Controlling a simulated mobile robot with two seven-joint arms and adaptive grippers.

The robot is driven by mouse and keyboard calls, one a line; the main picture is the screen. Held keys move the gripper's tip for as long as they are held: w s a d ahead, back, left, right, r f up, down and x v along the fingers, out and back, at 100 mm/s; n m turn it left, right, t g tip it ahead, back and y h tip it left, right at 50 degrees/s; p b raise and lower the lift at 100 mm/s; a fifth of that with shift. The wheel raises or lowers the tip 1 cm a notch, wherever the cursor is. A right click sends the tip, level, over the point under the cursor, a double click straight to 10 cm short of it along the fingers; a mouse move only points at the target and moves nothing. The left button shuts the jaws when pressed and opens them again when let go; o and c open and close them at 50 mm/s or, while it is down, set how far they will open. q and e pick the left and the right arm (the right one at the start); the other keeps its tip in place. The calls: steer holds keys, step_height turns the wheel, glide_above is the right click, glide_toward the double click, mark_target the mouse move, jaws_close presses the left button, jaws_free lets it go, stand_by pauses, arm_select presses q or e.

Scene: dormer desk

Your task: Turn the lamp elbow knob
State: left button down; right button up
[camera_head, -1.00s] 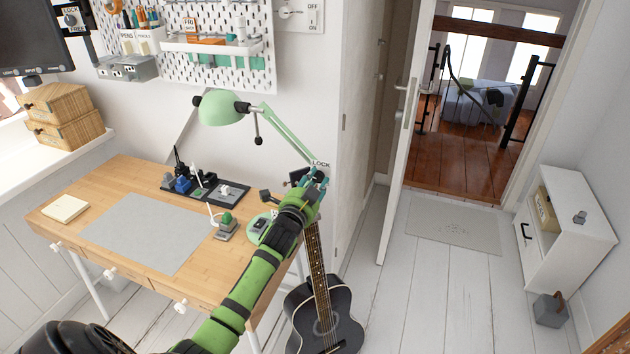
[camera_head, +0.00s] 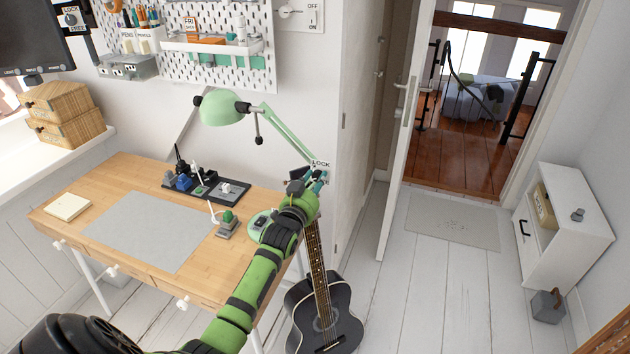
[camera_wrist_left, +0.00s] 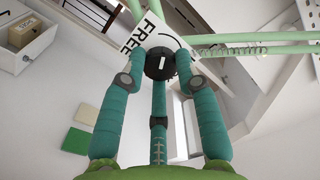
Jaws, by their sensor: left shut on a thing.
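The green desk lamp (camera_head: 222,108) stands at the desk's back right, its shade to the left and its arm running down to the elbow. In the left wrist view, the dark round elbow knob (camera_wrist_left: 160,64) has a white mark on its face and a white plate (camera_wrist_left: 146,34) reading FREE behind it. My left gripper (camera_wrist_left: 162,72) is shut on the knob, a teal finger on each side. In the head view my left gripper (camera_head: 314,182) is at the elbow, below a LOCK label (camera_head: 320,164); it hides the knob there. My right gripper is not in view.
A black guitar (camera_head: 324,312) stands close beside my left arm, at the desk's right end. The wooden desk (camera_head: 130,175) carries a grey mat (camera_head: 150,230), a dark tray (camera_head: 238,196) and a notepad (camera_head: 66,207). A white door (camera_head: 401,130) stands open behind.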

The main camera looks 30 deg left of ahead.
arm_select(q)
steer(key=shift+n, duration=0.3)
steer(key=c, duration=0.9)
jaws_free()
steer(key=shift+s+f, duration=0.1)
steer(key=shift+s, duration=0.15)
steer(key=v, duration=1.1)
steer(key=shift+s, duration=0.25)
